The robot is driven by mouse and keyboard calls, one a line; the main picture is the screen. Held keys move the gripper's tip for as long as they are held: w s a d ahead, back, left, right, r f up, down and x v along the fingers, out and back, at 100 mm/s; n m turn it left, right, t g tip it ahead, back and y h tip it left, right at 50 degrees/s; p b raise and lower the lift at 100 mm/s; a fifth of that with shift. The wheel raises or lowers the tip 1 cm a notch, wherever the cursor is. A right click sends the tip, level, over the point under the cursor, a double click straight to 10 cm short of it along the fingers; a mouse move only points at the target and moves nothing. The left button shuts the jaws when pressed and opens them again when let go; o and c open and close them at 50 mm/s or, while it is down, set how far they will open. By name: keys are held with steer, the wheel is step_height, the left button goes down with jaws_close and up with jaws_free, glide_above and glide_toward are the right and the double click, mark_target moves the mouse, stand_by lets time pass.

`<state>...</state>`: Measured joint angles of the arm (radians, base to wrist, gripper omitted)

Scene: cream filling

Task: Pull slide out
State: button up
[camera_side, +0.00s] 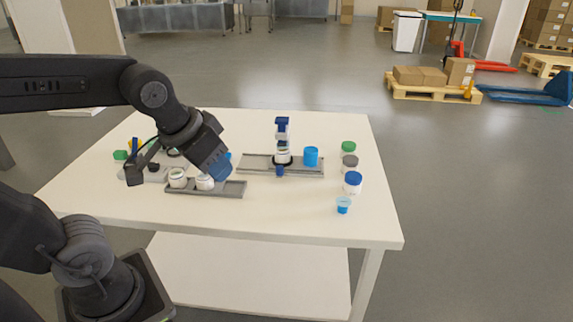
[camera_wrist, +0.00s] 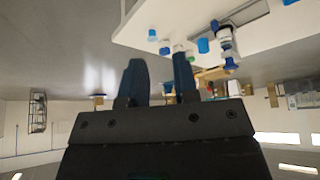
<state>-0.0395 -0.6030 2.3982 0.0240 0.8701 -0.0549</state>
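The filling station (camera_side: 282,130) stands on a grey tray (camera_side: 310,172) near the middle of the table, with a blue head at its top. At its foot a white jar (camera_side: 283,155) sits in a dark holder, and a small blue knob (camera_side: 280,171) sticks out at the front, probably the slide's handle. My gripper (camera_side: 221,168) is left of the station, above the front tray. In the wrist view its two blue fingers (camera_wrist: 160,75) stand apart with nothing between them.
The front grey tray (camera_side: 232,190) holds white jars (camera_side: 204,182) close under my gripper. A blue cup (camera_side: 311,156) stands right of the station. Several lidded jars (camera_side: 353,182) and a small blue cup (camera_side: 343,205) are at the right. The table's front right (camera_side: 300,215) is clear.

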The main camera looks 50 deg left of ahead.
steer(key=o, duration=0.4)
steer(key=w+a+n, duration=0.1)
steer(key=w+a, duration=0.1)
steer(key=w, duration=0.2)
steer(key=w+a+f+n+y, duration=0.1)
steer(key=w+a, duration=0.1)
steer(key=w, duration=0.3)
steer(key=w+a+n+g, duration=0.1)
steer(key=w+a, duration=0.1)
steer(key=w, duration=0.2)
steer(key=shift+w+a+f, duration=0.3)
steer(key=shift+a+f, duration=0.1)
steer(key=shift+o, duration=0.2)
steer(key=n+y, duration=0.1)
steer(key=n, duration=0.2)
glide_toward(279, 167)
steer(key=shift+g, duration=0.4)
steer(key=x, duration=0.9)
steer(key=shift+w+f, duration=0.25)
steer(key=shift+w, duration=0.25)
jaws_close()
